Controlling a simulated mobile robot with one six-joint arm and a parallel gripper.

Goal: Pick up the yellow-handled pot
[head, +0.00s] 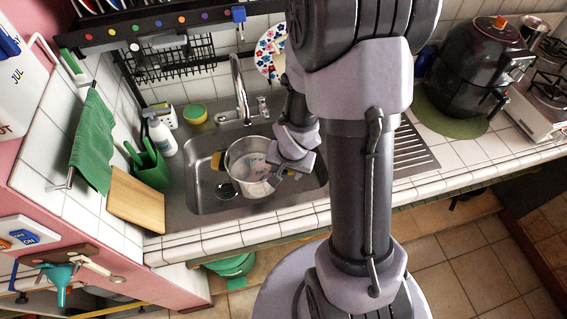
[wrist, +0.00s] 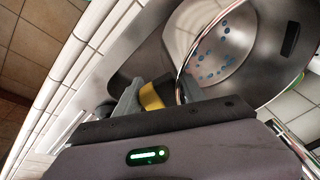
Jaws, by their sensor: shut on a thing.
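The steel pot (head: 238,165) with yellow handles is upright in or just above the sink, and I cannot tell whether its base touches the sink floor. One yellow handle (head: 217,161) shows on its left side. My gripper (head: 275,174) is at the pot's right side. In the wrist view, the fingers of my gripper (wrist: 157,95) are closed around the other yellow handle (wrist: 151,97), next to the pot's rim. The pot's inside (wrist: 222,50) looks empty, with bluish spots on its bottom. My arm hides part of the pot's right side in the head view.
The sink (head: 200,205) surrounds the pot, with a faucet (head: 238,90) behind it. A green utensil holder (head: 150,165), a white bottle (head: 162,135) and a wooden board (head: 136,200) stand on the left. A dark air fryer (head: 478,70) is at the right.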

